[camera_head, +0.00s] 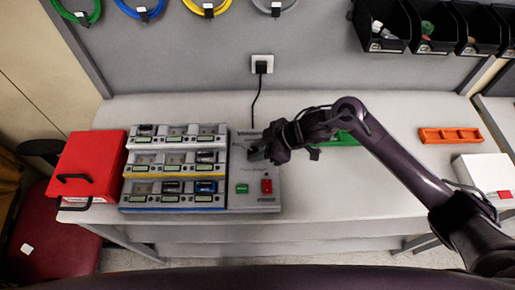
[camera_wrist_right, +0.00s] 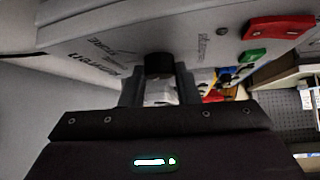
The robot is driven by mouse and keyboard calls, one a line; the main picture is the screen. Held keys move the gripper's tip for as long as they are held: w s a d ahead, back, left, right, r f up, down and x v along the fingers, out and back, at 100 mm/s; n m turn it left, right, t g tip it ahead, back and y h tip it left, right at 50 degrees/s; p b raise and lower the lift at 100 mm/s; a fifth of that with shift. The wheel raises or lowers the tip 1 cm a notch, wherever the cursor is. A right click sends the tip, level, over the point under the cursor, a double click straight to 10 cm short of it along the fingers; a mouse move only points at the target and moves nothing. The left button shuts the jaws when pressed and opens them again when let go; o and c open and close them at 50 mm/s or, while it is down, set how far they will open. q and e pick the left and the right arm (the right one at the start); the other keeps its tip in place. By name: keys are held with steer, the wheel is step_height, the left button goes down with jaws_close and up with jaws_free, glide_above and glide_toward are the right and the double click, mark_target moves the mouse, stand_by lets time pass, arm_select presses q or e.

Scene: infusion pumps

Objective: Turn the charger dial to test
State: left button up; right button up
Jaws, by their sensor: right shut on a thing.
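The charger (camera_head: 255,201) is a grey unit on the bench with three rows of battery bays to its left, and a green and a red button low on its right panel. In the right wrist view its panel (camera_wrist_right: 110,42) shows from close up, tilted. The black dial (camera_wrist_right: 158,65) sits between the fingers of my right gripper (camera_wrist_right: 158,88), which is shut on it. In the head view my right gripper (camera_head: 258,152) covers the upper part of the panel and hides the dial. The dial's pointer and setting cannot be read. My left gripper is not in view.
A red case (camera_head: 88,165) stands left of the charger. A black cord runs from the wall plug (camera_head: 261,66) down behind the charger. A green tray (camera_head: 338,139) lies partly behind my right arm, and an orange tray (camera_head: 450,135) lies farther right. The bench front is clear.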

stand_by(0.4)
steer(key=o, duration=1)
steer(key=shift+c, duration=0.2)
steer(key=shift+d, duration=0.1)
steer(key=w+b+v, duration=0.1)
steer(key=b+v, duration=0.1)
steer(key=v, duration=0.5)
steer(key=shift+s+d+r, duration=0.25)
steer(key=shift+s+r, duration=0.05)
steer(key=shift+s, duration=0.15)
steer(key=shift+s+f, duration=0.1)
